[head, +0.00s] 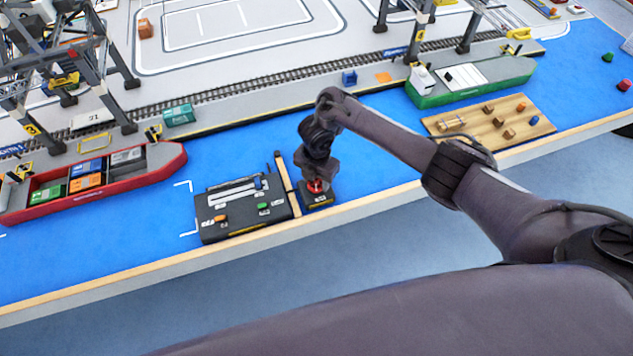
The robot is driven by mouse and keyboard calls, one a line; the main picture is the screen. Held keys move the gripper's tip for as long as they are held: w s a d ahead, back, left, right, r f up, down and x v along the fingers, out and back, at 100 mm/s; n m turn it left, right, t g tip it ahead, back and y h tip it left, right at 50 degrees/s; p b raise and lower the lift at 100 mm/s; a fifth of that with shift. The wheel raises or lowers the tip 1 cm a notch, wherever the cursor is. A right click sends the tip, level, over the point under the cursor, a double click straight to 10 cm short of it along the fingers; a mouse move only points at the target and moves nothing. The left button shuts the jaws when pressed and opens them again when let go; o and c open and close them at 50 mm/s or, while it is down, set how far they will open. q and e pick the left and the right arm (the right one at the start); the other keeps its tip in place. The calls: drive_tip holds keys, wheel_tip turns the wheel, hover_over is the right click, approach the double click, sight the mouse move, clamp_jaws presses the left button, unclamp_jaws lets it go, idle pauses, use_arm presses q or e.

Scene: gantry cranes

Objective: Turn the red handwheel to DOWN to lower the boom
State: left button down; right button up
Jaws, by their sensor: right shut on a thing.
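The red handwheel (316,187) sits on a small dark box (318,201) near the front edge of the blue surface. My right gripper (316,180) points down at the handwheel from above and is shut on it. The gripper and wrist cover most of the wheel, so its turn position and the DOWN mark cannot be read. My left gripper is not in view. Grey gantry crane legs (117,50) stand at the upper left; I cannot tell which part is the boom.
A black control panel (240,228) with levers and buttons lies just left of the handwheel box. A red ship (160,162) with containers is at left. A green ship (480,85) and a wooden board (470,136) with small blocks are at right.

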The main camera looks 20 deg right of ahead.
sight(317, 182)
drive_tip(key=shift+n+b, duration=1.1)
drive_tip(key=shift+n, duration=0.5)
drive_tip(key=o, duration=1)
drive_tip(key=shift+r, duration=0.15)
drive_tip(key=shift+w+r, duration=0.1)
drive_tip(key=shift+r, duration=0.25)
wheel_tip(317, 182, up, 7)
drive_tip(key=p, duration=0.2)
drive_tip(key=shift+f+p, duration=0.1)
drive_tip(key=shift+p, duration=0.3)
